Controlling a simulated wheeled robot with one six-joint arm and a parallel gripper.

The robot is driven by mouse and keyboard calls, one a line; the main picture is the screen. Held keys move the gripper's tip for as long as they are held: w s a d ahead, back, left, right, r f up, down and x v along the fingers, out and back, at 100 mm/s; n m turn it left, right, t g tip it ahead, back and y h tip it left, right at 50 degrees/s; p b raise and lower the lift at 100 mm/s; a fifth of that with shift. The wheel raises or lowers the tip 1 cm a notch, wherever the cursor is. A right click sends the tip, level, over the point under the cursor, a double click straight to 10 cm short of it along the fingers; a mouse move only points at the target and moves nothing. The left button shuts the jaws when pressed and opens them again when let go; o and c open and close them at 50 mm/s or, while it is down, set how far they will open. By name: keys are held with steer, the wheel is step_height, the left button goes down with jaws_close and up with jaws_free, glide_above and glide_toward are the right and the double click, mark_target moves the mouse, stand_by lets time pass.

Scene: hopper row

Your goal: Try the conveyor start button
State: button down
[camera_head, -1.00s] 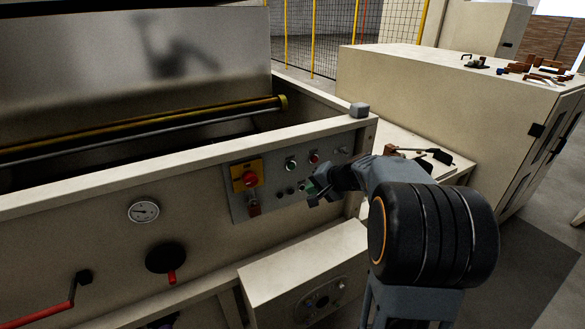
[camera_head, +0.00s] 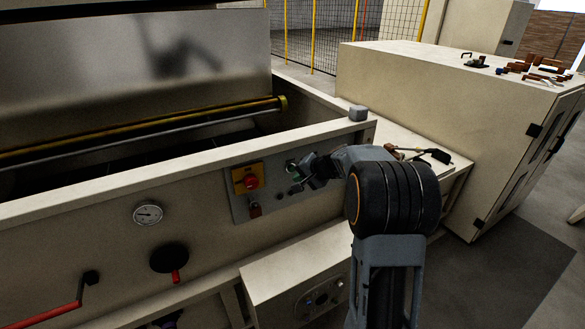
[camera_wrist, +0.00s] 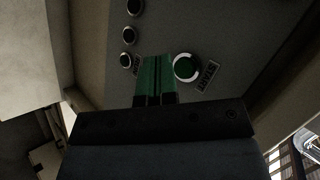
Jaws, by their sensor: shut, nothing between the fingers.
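The control panel (camera_head: 240,207) is on the front of the cream hopper housing. A green button with a pale ring, the start button (camera_wrist: 187,68), shows in the wrist view beside a label reading START (camera_wrist: 208,76). In the head view the start button (camera_head: 291,166) is partly covered by my gripper (camera_head: 299,178). In the wrist view the green fingers of my gripper (camera_wrist: 155,60) are shut and empty. Their tips lie just left of the start button and partly cover another label (camera_wrist: 137,65). I cannot tell whether the tips touch the panel. The panel's red button is hidden.
A yellow and red rotary switch (camera_head: 250,182) with a padlock (camera_head: 255,209) is left of my gripper. Several dark round controls (camera_wrist: 129,36) line the panel. A gauge (camera_head: 148,213) and a black knob (camera_head: 168,257) are lower left. A cream cabinet (camera_head: 430,100) stands right.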

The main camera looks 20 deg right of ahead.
steer(key=shift+w+a, duration=0.15)
steer(key=shift+w, duration=0.4)
steer(key=shift+w, duration=0.15)
stand_by(1.7)
steer(key=shift+w+a, duration=0.1)
steer(key=shift+w, duration=0.2)
steer(key=shift+w, duration=0.4)
stand_by(0.7)
steer(key=shift+s, duration=0.15)
stand_by(0.3)
steer(key=shift+s+b, duration=0.7)
steer(key=shift+b, duration=0.05)
steer(key=shift+s+d+b, duration=0.25)
steer(key=shift+s+b, duration=0.5)
steer(key=shift+s, duration=0.5)
steer(key=shift+s+d+b, duration=0.25)
steer(key=shift+s+b, duration=0.5)
steer(key=shift+s, duration=0.5)
